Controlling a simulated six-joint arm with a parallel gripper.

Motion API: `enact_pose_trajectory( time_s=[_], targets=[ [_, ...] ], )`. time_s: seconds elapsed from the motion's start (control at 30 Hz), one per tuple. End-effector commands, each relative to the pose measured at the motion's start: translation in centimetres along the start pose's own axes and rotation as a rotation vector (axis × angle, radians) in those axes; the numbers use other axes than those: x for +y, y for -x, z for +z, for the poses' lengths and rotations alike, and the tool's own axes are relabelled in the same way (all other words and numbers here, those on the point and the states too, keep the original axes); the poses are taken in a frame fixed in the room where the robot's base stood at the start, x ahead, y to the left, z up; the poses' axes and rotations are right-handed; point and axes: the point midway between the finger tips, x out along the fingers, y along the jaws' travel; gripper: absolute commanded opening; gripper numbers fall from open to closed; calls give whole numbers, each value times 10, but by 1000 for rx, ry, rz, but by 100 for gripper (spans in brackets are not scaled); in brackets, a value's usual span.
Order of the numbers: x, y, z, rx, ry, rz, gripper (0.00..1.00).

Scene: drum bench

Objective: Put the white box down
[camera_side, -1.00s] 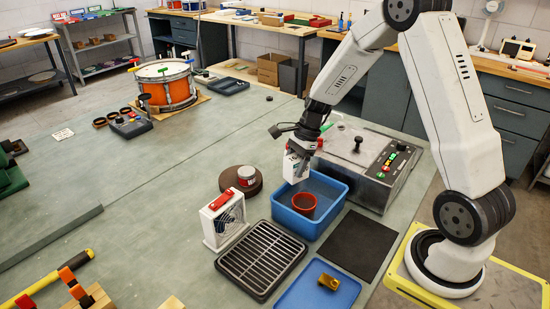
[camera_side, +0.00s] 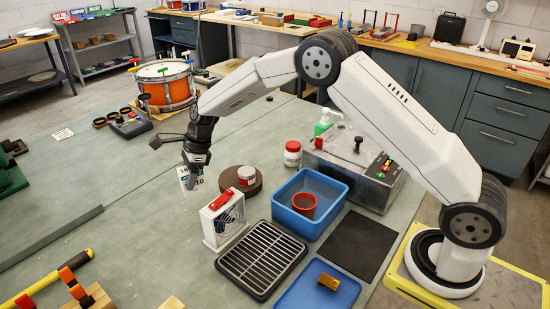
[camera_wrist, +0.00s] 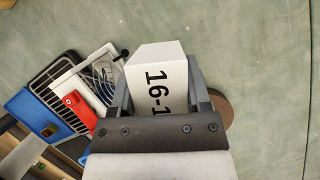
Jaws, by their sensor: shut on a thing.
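The white box (camera_side: 188,178) has black print on it. It is between the fingers of my gripper (camera_side: 195,166), which is shut on it. In the side view the box is left of the round brown disc, low over the green bench top; I cannot tell whether it touches the bench. In the wrist view the white box (camera_wrist: 158,75) shows the print "16-1", and my gripper (camera_wrist: 160,92) has a finger on each side of it.
A black grille (camera_side: 262,260) lies in front.

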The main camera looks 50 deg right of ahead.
Motion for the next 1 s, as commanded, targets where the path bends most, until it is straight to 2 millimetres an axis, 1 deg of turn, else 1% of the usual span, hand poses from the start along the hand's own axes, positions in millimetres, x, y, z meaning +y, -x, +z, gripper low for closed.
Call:
enact_pose_trajectory(
  time_s=[0.03,0.13,0.27,0.37,0.47,0.7,0.83,1.0],
  targets=[
    [0,-2,4,0,1,0,0],
    [0,-3,7,0,-2,-1,0],
    [0,-4,6,1,-3,-1,0],
    [0,-9,4,1,-3,-1,0],
    [1,-19,0,1,-2,1,0],
    [0,-50,-13,1,-3,0,0],
    [0,-59,-17,0,-2,-2,0],
    [0,-61,-18,0,-1,-2,0]
  ],
)
